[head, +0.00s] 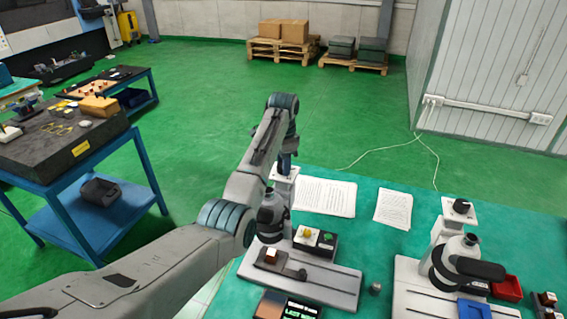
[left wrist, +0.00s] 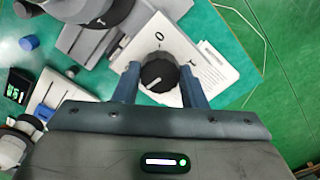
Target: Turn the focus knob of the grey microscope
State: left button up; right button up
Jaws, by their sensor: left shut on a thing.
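The grey microscope (head: 330,279) stands on the green-topped table in the head view, with a pale column and a dark-ringed head. Its black focus knob (left wrist: 158,72) has a white pointer line and sits on the column's pale top plate (left wrist: 176,38) in the left wrist view. My left gripper (head: 284,166) is over the column top, reaching down from above, and hides the knob in the head view. In the left wrist view, its two blue-grey fingers lie on either side of the knob, shut on it. My right gripper is not in view.
A second microscope (head: 461,262) with a black knob (head: 461,206) stands to the right. Paper sheets (head: 325,196) lie behind the grey microscope. A blue workbench (head: 75,205) stands at the left.

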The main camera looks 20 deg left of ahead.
pick_arm(q)
jog(key=n, duration=0.2)
jog(key=shift+n, duration=0.3)
jog(key=n, duration=0.3)
jog(key=shift+n, duration=0.3)
jog(key=n, duration=0.4)
jog(key=shift+n, duration=2.6)
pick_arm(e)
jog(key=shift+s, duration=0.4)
pick_arm(q)
jog(key=o, duration=1)
